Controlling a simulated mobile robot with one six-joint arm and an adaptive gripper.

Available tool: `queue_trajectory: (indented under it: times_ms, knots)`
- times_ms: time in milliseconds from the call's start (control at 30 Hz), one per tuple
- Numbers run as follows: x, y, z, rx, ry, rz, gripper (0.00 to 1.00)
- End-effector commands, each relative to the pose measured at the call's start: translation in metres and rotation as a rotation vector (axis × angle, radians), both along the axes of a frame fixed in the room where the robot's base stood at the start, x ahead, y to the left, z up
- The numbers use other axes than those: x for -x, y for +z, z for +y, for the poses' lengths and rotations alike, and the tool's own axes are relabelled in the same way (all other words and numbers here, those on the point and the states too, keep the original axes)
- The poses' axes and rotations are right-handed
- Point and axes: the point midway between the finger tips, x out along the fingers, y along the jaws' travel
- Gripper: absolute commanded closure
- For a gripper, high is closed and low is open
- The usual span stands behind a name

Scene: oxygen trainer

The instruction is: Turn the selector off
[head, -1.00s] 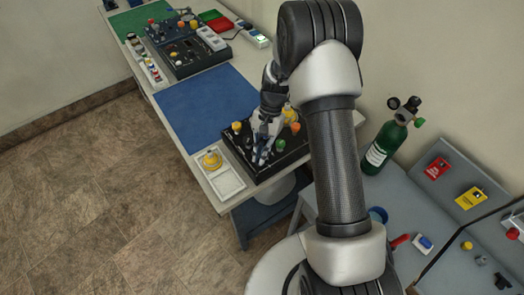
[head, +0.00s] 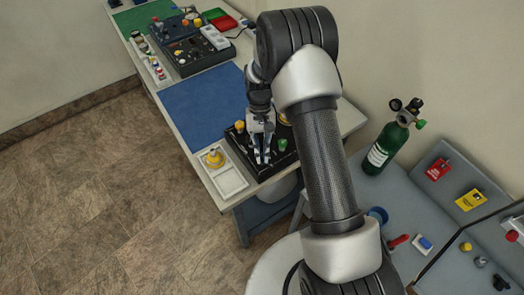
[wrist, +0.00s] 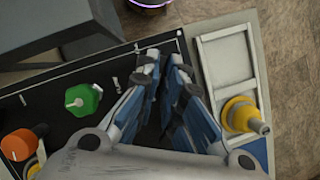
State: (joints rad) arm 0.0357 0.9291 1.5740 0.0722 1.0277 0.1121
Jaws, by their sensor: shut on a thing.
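A black control panel (head: 287,161) sits at the near end of the table. My gripper (head: 262,160) points down at its front part, and the fingers (wrist: 165,60) are closed together in the wrist view. The selector between the fingertips is hidden by them, so its pointing direction cannot be told. A green knob (head: 281,145) with a white mark stands beside the fingers; it also shows in the wrist view (wrist: 84,99). An orange knob (wrist: 18,145) is farther left there.
A white tray (head: 231,182) with a yellow part (head: 214,158) lies beside the panel. A blue mat (head: 203,103) is clear. Another black panel (head: 190,52) stands farther back. A green oxygen cylinder (head: 384,148) stands right of my arm.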

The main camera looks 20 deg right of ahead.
Motion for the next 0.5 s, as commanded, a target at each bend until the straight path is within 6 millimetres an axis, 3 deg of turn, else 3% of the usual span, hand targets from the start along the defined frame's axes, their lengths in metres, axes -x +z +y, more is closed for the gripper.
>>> queue_trajectory:
  times_ms: [367,400,500]
  knots:
    - [-0.0001,-0.0002,0.0,0.001,0.004,-0.001,1.0]
    - [-0.0001,-0.0002,0.0,0.001,0.004,-0.001,0.9]
    - [-0.0001,-0.0001,0.0,0.001,0.004,0.0,0.83]
